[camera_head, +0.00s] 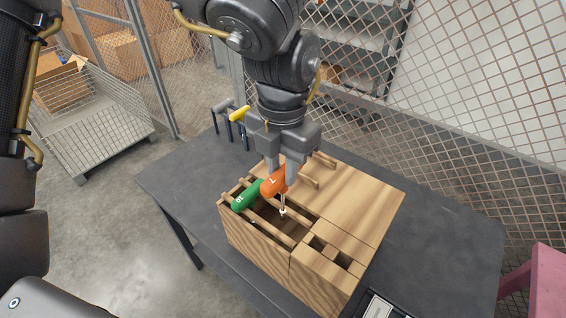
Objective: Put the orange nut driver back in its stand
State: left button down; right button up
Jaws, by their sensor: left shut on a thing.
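The orange nut driver (275,181) is held by its handle in my left gripper (282,174), which is shut on it. Its thin metal shaft points down over the open part of the wooden stand (372,197), and the bright tip shows above the dark opening. I cannot tell whether the tip touches the wood. A green nut driver (247,196) lies tilted across the rails at the stand's left side, just left of the orange handle. The gripper hides part of the orange handle and the rails behind it. My right gripper is not in view.
The stand sits on a dark grey table (440,215), with square holes at its front right. A yellow-handled tool (239,114) and dark posts stand at the back left. A tablet-like item (380,306) lies at the front edge. Mesh fencing (470,90) is behind.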

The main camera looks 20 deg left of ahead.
pick_arm(q)
jog(key=b, duration=0.5)
send_over(283, 211)
notch_tip(283, 211, down, 7)
jog(key=shift+w+a+r, duration=0.1)
jog(key=shift+f+b, duration=1.75)
jog(key=shift+f, duration=0.65)
jog(key=shift+f+b, duration=0.5)
jog(key=shift+f, duration=0.2)
jog(key=c, duration=1.1)
grip_release()
jog(key=shift+o, duration=0.2)
jog(key=o, duration=0.3)
jog(key=shift+r, duration=0.25)
